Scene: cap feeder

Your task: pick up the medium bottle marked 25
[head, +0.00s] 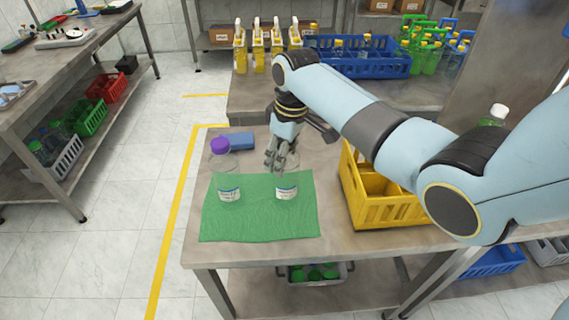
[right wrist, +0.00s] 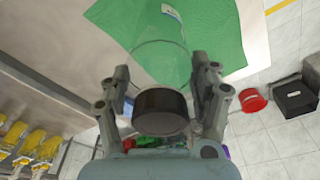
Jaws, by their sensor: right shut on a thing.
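A clear bottle with a white label (head: 287,193) is over the right half of the green cloth (head: 260,225). My right gripper (head: 279,163) is at its top. In the right wrist view the two fingers (right wrist: 160,100) are shut on this bottle just by its black cap (right wrist: 160,111), and its clear body (right wrist: 160,60) runs away from the camera. I cannot tell whether its base touches the cloth. Another clear labelled bottle (head: 229,194) with a purple cap (head: 220,145) stands to the left. The numbers on both labels are too small to read. My left gripper is out of view.
A yellow crate (head: 385,213) stands right of the cloth. A blue object (head: 240,140) lies behind the purple cap. Yellow-capped bottles and a blue crate (head: 365,65) are on the bench behind.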

